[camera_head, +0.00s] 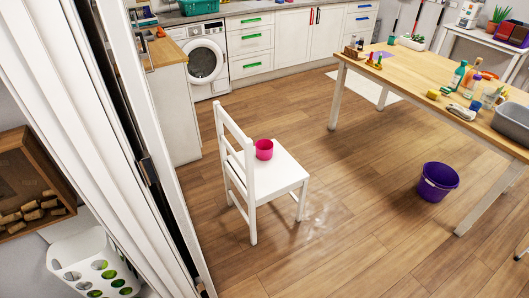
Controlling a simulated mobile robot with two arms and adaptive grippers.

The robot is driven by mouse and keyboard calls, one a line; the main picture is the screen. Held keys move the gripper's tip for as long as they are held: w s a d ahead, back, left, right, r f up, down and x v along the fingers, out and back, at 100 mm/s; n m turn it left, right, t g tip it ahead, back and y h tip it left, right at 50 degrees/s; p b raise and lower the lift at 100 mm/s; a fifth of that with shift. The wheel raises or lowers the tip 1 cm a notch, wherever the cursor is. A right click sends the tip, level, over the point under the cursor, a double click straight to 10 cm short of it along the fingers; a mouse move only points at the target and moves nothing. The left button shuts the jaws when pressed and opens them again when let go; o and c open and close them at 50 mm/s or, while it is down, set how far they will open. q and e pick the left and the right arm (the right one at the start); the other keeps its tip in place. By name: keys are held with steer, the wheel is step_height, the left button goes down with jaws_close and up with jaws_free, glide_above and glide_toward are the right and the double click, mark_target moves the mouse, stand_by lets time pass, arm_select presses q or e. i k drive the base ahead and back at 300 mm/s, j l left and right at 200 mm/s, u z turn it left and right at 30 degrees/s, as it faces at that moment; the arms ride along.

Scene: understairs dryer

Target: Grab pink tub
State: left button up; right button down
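A small pink tub (264,149) stands upright on the seat of a white chair (280,176), close to the chair's backrest. The tub's open top faces up and nothing touches it except the seat. Neither of my grippers shows in the head view.
A purple bucket (438,181) stands on the wooden floor (330,240) near the cluttered wooden table (430,68). A white door frame (110,150) and a perforated white basket (92,266) are at left. A washing machine (203,60) is at the back. Floor around the chair is mostly clear.

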mark_target(263, 147)
steer(key=i+l+u, duration=0.25)
steer(key=i+l, duration=0.65)
steer(key=i, duration=0.15)
steer(key=i+l+u, duration=0.2)
steer(key=i+l, duration=0.8)
steer(key=l, duration=0.15)
